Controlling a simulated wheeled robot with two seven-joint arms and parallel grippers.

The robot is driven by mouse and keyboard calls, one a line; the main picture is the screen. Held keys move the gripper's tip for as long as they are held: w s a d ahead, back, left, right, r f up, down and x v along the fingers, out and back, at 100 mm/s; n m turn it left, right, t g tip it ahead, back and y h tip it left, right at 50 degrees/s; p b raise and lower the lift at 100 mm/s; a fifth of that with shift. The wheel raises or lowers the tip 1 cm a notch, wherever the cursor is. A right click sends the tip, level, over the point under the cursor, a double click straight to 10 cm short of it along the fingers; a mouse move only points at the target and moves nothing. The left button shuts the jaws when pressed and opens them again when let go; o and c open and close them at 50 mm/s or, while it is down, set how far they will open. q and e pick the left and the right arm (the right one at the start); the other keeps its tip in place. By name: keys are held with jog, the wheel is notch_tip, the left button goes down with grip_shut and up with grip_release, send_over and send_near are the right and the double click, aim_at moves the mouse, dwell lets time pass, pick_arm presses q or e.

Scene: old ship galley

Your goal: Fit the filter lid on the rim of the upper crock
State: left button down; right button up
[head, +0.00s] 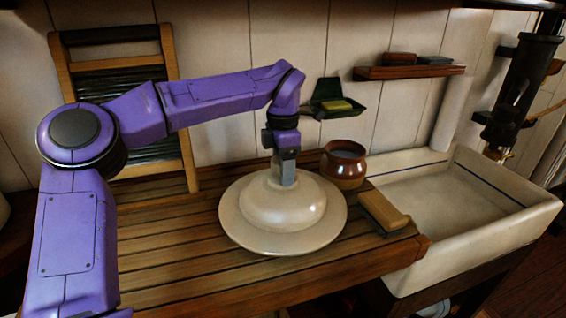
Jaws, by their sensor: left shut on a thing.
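The filter lid (240,225) is a cream, wide-brimmed disc with a raised dome in its middle. It shows over the slatted wooden drainboard, left of the sink. My left gripper (284,180) points straight down and is shut on the top of the lid at its centre. The lid looks about level. I cannot tell whether it touches anything below; its brim hides what is under it. I cannot make out the upper crock or its rim. My right gripper is not in view.
A brown glazed pot (343,169) stands close behind the lid on the right. A wooden-backed brush or block (384,212) lies right of the lid by the white sink (470,212). A washboard (120,75) leans on the wall. The drainboard's front left is clear.

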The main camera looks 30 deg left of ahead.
pick_arm(q)
jog(key=shift+r, duration=0.1)
jog(key=shift+c, duration=1.3)
grip_release()
jog(key=shift+s, duration=0.1)
notch_tip(320, 180, up, 11)
jog(key=shift+d+r+p, duration=0.1)
jog(key=shift+p, duration=0.45)
jog(key=shift+r, duration=0.35)
